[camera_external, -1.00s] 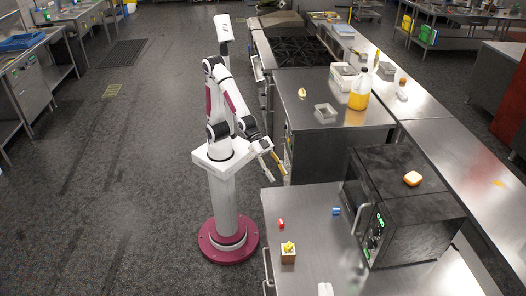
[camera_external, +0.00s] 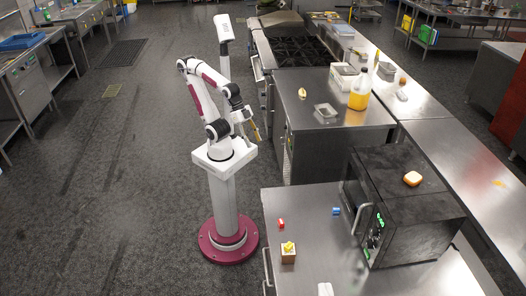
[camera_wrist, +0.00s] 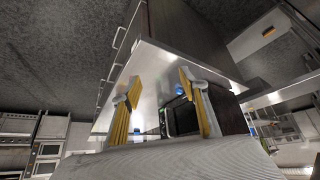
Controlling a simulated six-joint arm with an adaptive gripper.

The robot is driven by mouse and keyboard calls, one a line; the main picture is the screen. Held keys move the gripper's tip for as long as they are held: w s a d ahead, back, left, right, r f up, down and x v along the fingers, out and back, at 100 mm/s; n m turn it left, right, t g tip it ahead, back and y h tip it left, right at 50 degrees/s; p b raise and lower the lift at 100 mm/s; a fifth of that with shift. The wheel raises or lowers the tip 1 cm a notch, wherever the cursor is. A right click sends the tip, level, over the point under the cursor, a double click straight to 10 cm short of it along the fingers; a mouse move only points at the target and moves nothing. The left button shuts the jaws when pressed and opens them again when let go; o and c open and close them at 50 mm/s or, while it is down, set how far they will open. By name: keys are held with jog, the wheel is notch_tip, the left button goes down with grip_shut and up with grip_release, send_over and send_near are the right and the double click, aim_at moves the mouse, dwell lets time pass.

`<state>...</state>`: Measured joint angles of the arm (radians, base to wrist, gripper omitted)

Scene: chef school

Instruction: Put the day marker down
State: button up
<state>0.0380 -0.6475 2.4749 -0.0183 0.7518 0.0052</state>
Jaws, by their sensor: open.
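I cannot tell which thing is the day marker. A small red block (camera_external: 281,224) and a small blue block (camera_external: 336,211) lie apart on the near steel counter (camera_external: 305,205). Near them is a small wooden box (camera_external: 288,257) with a yellow piece on top. My gripper (camera_external: 254,131) is in the air beside the arm, left of the counters and away from these things. In the wrist view my gripper (camera_wrist: 159,75) has its two yellow-padded fingers spread, with nothing held between them. A small blue thing (camera_wrist: 180,90) shows beyond the fingers.
A black oven (camera_external: 405,205) stands on the near counter, with an orange-and-white item (camera_external: 412,178) on top. The counter behind holds a grey container (camera_external: 325,113) and a bottle of yellow liquid (camera_external: 359,92). Open floor (camera_external: 120,200) lies to the left.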

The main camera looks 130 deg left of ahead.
jog(key=shift+g, duration=0.4)
jog(key=s, duration=0.1)
jog(key=s+a, duration=0.1)
jog(key=s, duration=0.2)
jog(key=shift+s+a+f, duration=0.2)
jog(key=shift+s+f, duration=0.15)
dwell(0.6)
